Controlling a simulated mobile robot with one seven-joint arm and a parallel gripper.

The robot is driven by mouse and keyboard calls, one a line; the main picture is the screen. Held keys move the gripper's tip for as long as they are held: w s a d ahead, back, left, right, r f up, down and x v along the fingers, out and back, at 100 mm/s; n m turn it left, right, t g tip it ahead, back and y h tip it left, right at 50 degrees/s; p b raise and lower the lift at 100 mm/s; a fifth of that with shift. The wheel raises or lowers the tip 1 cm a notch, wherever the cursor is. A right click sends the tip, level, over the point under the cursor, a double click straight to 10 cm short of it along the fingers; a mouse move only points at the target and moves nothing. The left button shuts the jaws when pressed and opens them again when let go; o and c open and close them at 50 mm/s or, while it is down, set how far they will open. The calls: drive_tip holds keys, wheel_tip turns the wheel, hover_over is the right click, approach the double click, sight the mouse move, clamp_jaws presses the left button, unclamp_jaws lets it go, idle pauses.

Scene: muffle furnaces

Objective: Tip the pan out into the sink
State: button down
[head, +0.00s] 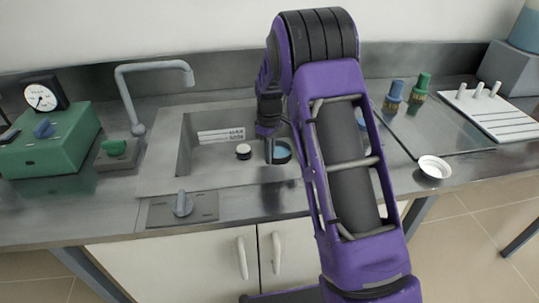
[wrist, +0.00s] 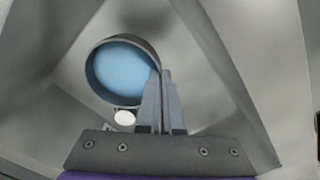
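A round, dark-rimmed pan (head: 281,152) with a flat blue inside shows in the sink area, partly behind my arm. In the wrist view the pan (wrist: 122,70) faces the camera, and its blue inside fills most of the circle. My gripper (head: 269,152) points down into the sink. In the wrist view its fingers (wrist: 163,85) are close together at the pan's right rim and appear to pinch it. I cannot tell whether the pan touches the sink floor. The sink (head: 210,165) is a grey rectangular basin with a white label on its back wall.
A small white-topped round object (head: 243,152) is in the sink. A grey faucet (head: 135,95) stands at the left, near a green box with a gauge (head: 45,140). A white dish (head: 435,167) is on the right counter. Blue and green fittings (head: 407,92) stand behind it.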

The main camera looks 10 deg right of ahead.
idle(0.4)
drive_tip(key=w+a+r+y+p, duration=0.1)
drive_tip(key=a+r+y+p, duration=0.4)
drive_tip(key=a+r, duration=1.1)
drive_tip(key=shift+w+a+y+p, duration=0.3)
drive_tip(key=shift+a+p, duration=0.45)
drive_tip(key=shift+p, duration=0.1)
drive_tip(key=y+b, duration=0.2)
drive_tip(key=d+y+b, duration=0.1)
drive_tip(key=y+b, duration=0.1)
drive_tip(key=b, duration=0.1)
drive_tip(key=d+y+b, duration=0.1)
drive_tip(key=y+b, duration=0.1)
drive_tip(key=b, duration=0.1)
drive_tip(key=shift+r+y, duration=0.15)
drive_tip(key=shift+y, duration=0.15)
drive_tip(key=shift+d+b, duration=0.15)
drive_tip(key=shift+b, duration=0.2)
